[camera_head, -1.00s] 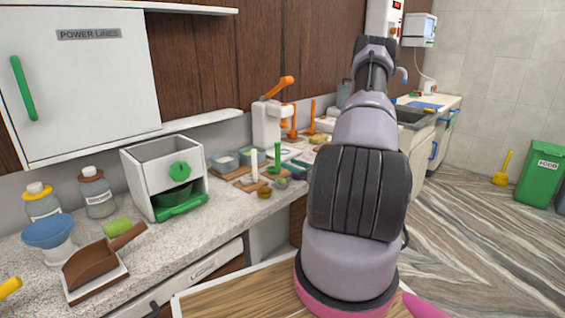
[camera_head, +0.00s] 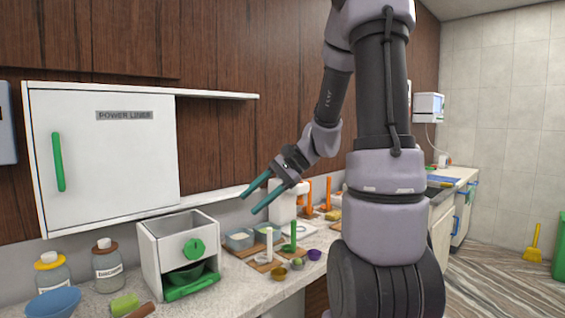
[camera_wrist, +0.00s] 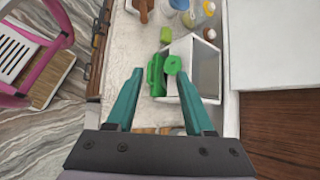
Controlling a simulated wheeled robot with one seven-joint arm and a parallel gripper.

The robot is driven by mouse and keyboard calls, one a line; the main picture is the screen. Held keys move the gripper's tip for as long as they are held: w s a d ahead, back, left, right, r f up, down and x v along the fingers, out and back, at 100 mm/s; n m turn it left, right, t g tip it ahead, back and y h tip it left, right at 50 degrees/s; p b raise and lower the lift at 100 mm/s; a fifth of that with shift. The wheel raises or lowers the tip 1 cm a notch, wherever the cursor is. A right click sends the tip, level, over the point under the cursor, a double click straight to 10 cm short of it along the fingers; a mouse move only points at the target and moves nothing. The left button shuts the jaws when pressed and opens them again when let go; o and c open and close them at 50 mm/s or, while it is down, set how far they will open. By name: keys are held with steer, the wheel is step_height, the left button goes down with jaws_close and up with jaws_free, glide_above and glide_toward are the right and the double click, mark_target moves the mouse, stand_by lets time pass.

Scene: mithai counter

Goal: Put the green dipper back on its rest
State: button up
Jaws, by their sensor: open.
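A green upright piece (camera_head: 293,236) stands on a wooden board on the counter, behind the small bowls. It may be the green dipper, but it is too small to tell. A white upright piece (camera_head: 268,246) stands on a wooden board (camera_head: 262,265) to its left. I cannot tell which piece is the rest. My gripper (camera_head: 249,204) is open and empty, with teal fingers, above the counter and left of these pieces in the head view. In the wrist view my gripper (camera_wrist: 155,74) points down toward the white box, and the upright pieces are not seen.
A white box (camera_head: 180,226) with a green knob and green tray (camera_head: 192,288) stands on the counter. Small bowls, including a purple one (camera_head: 314,254), sit near the front edge. A white cabinet (camera_head: 100,155) hangs above. Bottles (camera_head: 107,266) stand left.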

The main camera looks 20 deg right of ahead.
steer(key=s+d+r+n+t+h, duration=0.2)
steer(key=s+r+n+t+h, duration=0.3)
steer(key=s+r, duration=0.6)
steer(key=s+n+h, duration=0.1)
steer(key=n+h, duration=0.1)
steer(key=shift+h, duration=0.4)
